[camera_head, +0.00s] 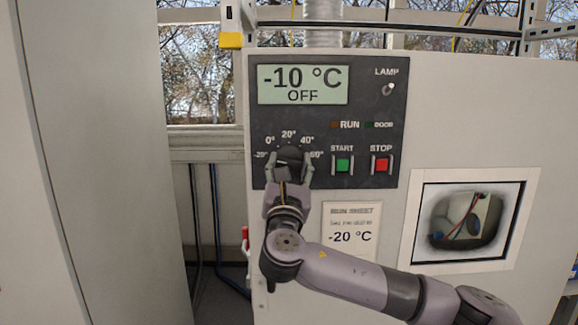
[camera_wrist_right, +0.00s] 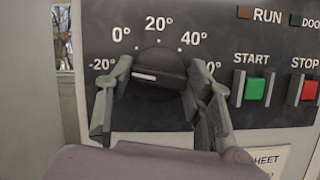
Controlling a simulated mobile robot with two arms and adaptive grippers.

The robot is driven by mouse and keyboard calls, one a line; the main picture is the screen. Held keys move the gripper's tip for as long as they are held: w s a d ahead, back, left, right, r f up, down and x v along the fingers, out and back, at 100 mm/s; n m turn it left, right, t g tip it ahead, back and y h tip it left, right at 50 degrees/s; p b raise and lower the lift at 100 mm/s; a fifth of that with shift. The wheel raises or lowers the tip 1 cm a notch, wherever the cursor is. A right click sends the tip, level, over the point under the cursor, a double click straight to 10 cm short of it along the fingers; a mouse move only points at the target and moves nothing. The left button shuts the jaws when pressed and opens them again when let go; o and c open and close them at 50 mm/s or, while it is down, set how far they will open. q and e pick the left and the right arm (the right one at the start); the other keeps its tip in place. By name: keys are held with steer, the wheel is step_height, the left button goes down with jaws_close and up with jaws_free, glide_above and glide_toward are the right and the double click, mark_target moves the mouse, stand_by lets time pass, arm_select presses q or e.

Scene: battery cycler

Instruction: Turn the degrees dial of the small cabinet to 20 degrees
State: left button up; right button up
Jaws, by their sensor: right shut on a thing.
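The black degrees dial (camera_head: 289,157) is on the dark panel of the small cabinet (camera_head: 480,115), below the display (camera_head: 302,84), which reads -10 °C and OFF. My right gripper (camera_head: 290,170) is shut on the dial, one finger on each side. In the right wrist view the dial (camera_wrist_right: 158,72) lies between the fingers of the gripper (camera_wrist_right: 155,88). Its white pointer line lies nearly level on the left, pointing between the -20° and 0° marks. The 20° mark (camera_wrist_right: 158,24) is straight above the dial. The right finger partly covers the 60° mark. My left gripper is not in view.
The green START button (camera_head: 343,165) and red STOP button (camera_head: 381,164) are right of the dial, and a lamp switch (camera_head: 388,89) is above them. A run sheet (camera_head: 350,229) below reads -20 °C. A window (camera_head: 467,220) is at right. A grey panel (camera_head: 115,150) stands at left.

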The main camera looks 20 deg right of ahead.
steer(key=c, duration=0.3)
steer(key=shift+a+r+m+g+h+b, duration=0.1)
steer(key=shift+m+g+h+b, duration=0.9)
steer(key=shift+m, duration=2.2)
steer(key=shift+a+m+g+h+b, duration=0.15)
steer(key=shift+m+g+b, duration=1.05)
steer(key=shift+m+b, duration=1.5)
steer(key=shift+d+r+m+g+h+b, duration=0.1)
steer(key=shift+m+g+h+b, duration=0.8)
steer(key=shift+m, duration=2.8)
steer(key=shift+g+y, duration=0.3)
steer(key=shift+y, duration=0.05)
steer(key=o, duration=1.1)
